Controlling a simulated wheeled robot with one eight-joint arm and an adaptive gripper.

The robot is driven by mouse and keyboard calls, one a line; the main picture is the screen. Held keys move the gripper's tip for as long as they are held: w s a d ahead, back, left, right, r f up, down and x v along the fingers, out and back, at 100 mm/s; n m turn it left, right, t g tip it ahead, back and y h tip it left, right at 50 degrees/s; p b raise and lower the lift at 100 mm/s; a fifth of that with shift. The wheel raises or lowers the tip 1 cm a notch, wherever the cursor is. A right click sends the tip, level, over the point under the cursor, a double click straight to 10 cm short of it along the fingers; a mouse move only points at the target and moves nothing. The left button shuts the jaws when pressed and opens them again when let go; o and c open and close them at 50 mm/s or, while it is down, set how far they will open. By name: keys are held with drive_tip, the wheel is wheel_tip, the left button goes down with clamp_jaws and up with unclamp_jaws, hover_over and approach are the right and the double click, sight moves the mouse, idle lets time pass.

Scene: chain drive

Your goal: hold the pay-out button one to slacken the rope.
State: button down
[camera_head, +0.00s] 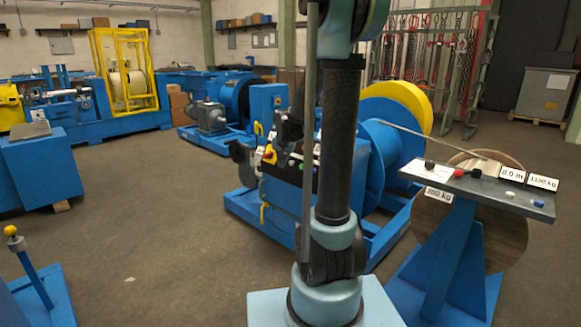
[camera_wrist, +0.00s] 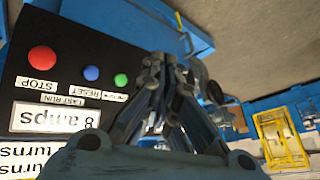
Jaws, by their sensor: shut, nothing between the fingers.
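My gripper (camera_wrist: 160,62) is shut and empty, with its fingers together beside a black control panel. In the wrist view the panel appears upside down, with a red STOP button (camera_wrist: 42,58), a blue button (camera_wrist: 91,73) by a RESET label and a green button (camera_wrist: 120,80) whose label is hard to read. No label reads as pay-out. In the head view the panel is on the blue winch, partly hidden by my arm; its green button (camera_head: 301,167) shows. The rope (camera_head: 425,140) runs from the blue drum (camera_head: 393,155) toward the wooden disc (camera_head: 430,222) at right.
A yellow-topped lever (camera_head: 12,231) stands at lower left. A yellow cage machine (camera_head: 125,70) is behind. The floor (camera_head: 140,220) at left is clear.

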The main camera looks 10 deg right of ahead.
sight(292, 163)
drive_tip(key=w+a+f+m+t, duration=0.1)
drive_tip(key=w+f, duration=0.1)
drive_tip(key=w, duration=0.5)
drive_tip(key=w+a+f+m, duration=0.1)
drive_tip(key=w+f, duration=0.2)
drive_tip(key=w, duration=0.3)
drive_tip(key=shift+w+f+t, duration=0.15)
drive_tip(key=shift+w+t, duration=0.2)
drive_tip(key=shift+t, duration=0.05)
drive_tip(key=shift+d, duration=0.1)
drive_tip(key=w+d+f, duration=0.4)
drive_tip(key=d, duration=0.2)
drive_tip(key=shift+w+d, duration=0.15)
drive_tip(key=shift+w, duration=0.15)
